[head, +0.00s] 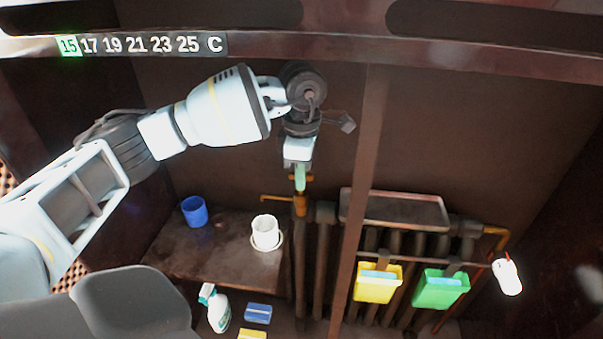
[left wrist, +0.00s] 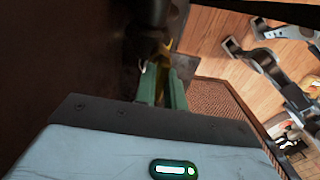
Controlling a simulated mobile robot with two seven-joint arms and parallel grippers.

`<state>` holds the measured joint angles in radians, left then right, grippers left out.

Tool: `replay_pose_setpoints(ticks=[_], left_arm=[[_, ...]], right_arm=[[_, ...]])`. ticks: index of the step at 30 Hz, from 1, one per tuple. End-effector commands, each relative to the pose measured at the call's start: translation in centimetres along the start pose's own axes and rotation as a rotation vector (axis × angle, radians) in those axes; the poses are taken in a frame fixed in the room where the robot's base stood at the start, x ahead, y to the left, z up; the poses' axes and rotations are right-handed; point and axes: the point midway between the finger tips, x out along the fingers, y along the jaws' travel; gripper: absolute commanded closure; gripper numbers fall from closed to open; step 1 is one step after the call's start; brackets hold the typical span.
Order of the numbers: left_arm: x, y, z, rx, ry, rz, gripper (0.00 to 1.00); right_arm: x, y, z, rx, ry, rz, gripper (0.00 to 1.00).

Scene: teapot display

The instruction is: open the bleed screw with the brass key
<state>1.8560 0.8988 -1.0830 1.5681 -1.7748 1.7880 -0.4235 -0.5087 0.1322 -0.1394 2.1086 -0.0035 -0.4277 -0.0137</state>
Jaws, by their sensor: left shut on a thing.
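My left gripper (head: 300,178) hangs pointing down at the left end of the dark ribbed radiator (head: 325,213). Its green fingers are shut on a small brass piece, which I take to be the brass key; it shows as a yellow bit between the fingertips in the left wrist view (left wrist: 168,46). Just under the fingertips is an orange-brown fitting (head: 300,207) with a thin pipe running left. I cannot tell whether the key touches it. The bleed screw itself is too small or hidden to make out. My right gripper is not in view.
A brown shelf (head: 225,255) left of the radiator holds a blue cup (head: 194,211) and a white cup (head: 265,230). A tray (head: 395,209) lies on the radiator. Yellow (head: 373,291) and green (head: 440,291) containers hang in front. A spray bottle (head: 217,311) stands lower left.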

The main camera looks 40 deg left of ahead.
Motion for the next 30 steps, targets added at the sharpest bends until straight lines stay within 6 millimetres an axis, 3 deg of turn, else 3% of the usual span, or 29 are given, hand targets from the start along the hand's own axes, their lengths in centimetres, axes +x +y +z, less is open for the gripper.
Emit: replay_pose_setpoints(ticks=[30], left_arm=[[0.62,0.01,0.01,0.0,0.0,0.0,1.0]], right_arm=[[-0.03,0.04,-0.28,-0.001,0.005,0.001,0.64]])
